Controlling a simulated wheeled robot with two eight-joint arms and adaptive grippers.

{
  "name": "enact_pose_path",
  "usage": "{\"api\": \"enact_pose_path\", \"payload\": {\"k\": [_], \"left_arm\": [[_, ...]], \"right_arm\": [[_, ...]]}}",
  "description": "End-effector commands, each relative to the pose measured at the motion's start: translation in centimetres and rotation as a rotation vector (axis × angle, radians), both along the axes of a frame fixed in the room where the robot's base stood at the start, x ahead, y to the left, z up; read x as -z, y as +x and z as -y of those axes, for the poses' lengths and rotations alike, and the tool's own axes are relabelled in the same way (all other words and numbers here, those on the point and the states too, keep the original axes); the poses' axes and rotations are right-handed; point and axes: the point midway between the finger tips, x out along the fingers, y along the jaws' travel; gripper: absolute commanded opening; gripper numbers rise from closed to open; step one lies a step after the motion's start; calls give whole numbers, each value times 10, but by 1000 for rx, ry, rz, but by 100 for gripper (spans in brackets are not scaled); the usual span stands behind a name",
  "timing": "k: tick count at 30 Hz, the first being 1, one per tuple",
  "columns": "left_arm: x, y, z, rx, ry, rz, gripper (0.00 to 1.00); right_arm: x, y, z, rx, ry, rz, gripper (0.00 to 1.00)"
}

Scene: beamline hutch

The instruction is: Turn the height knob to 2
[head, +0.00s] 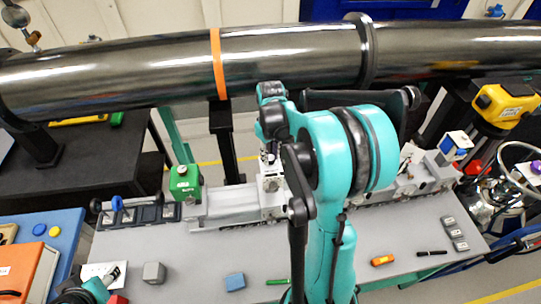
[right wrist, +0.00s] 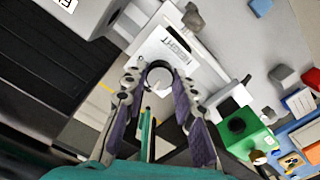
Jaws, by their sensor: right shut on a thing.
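In the head view the white housing (head: 271,199) stands mid-bench, and my right arm covers much of that area. The knob's number marks are too small to read, so its setting cannot be told. Part of my left gripper (head: 75,296) shows at the bottom left corner; its fingers are not clear.
A green box (head: 185,182) stands left of the housing on the rail. A large dark pipe (head: 290,55) with an orange band runs behind. Small blocks, a green marker (head: 278,282) and an orange item (head: 382,260) lie on the grey bench (head: 200,255). Cables and a yellow device (head: 505,103) are right.

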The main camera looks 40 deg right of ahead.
Motion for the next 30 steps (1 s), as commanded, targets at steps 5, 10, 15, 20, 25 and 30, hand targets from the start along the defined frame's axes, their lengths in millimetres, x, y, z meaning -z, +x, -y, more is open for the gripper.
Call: {"api": "enact_pose_path", "payload": {"k": [5,10,15,20,25,30], "left_arm": [[0,0,0,0,0,0,50],[0,0,0,0,0,0,50],[0,0,0,0,0,0,50],[0,0,0,0,0,0,50],[0,0,0,0,0,0,50],[0,0,0,0,0,0,50]], "right_arm": [[-1,1,1,-5,-1,2,0],[-1,1,1,-5,-2,2,0],[-1,1,1,-4,-1,2,48],[0,1,0,-4,-1,1,48],[-3,0,0,-4,-1,1,48],[-25,0,0,-4,-1,1,48]]}}
